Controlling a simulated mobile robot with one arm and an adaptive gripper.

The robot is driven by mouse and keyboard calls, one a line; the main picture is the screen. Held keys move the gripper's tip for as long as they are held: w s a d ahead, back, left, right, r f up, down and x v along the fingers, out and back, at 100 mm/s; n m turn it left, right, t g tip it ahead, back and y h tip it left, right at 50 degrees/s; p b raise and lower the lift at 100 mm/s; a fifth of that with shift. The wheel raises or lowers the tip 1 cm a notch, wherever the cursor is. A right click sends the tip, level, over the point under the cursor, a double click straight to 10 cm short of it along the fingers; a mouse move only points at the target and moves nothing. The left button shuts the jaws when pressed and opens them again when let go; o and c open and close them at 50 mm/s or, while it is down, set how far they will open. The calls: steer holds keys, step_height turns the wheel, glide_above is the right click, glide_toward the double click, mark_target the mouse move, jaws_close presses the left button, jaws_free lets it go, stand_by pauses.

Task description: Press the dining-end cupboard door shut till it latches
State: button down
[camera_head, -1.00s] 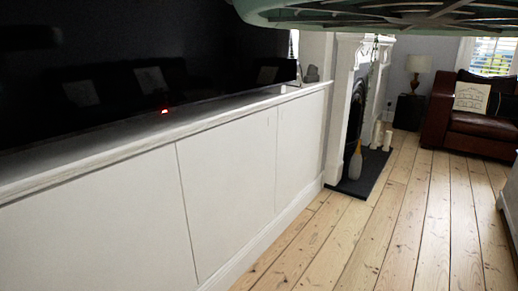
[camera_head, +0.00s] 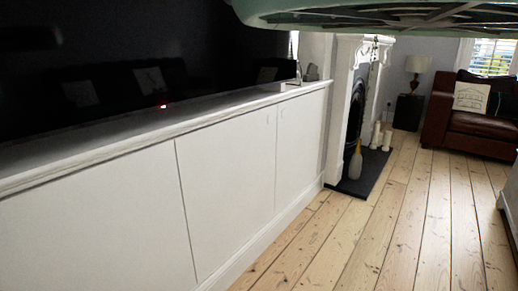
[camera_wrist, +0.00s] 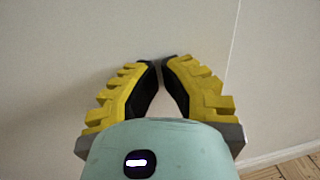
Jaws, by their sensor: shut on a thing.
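A run of flat white cupboard doors fills the left of the head view below a white ledge. Upright seams divide a left door (camera_head: 90,225), a middle door (camera_head: 230,185) and a right door (camera_head: 300,145). All look flush; I cannot tell which is the dining-end one or whether any is latched. In the wrist view my gripper (camera_wrist: 160,63) has its yellow, black-padded fingers drawn together at the tips, facing a pale door panel (camera_wrist: 80,40). Whatever the tips hold is too small or hidden to see. A seam runs right of them. The head view does not show my gripper.
A dark television (camera_head: 120,60) stands on the ledge (camera_head: 150,125). A brown leather sofa (camera_head: 470,120) is at the back right. The floorboards (camera_head: 390,230) between are clear.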

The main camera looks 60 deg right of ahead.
steer(key=shift+w+d+f+b, duration=0.1)
steer(key=shift+w+d+b, duration=0.1)
steer(key=shift+w+b, duration=0.5)
steer(key=shift+w+d+b, duration=0.2)
steer(key=shift+w+b, duration=0.35)
steer(key=shift+w, duration=0.15)
steer(key=s+a+p, duration=0.2)
steer(key=s+p, duration=0.5)
steer(key=s, duration=0.5)
steer(key=shift+s+a, duration=0.25)
steer(key=shift+s, duration=0.15)
steer(key=shift+p, duration=0.3)
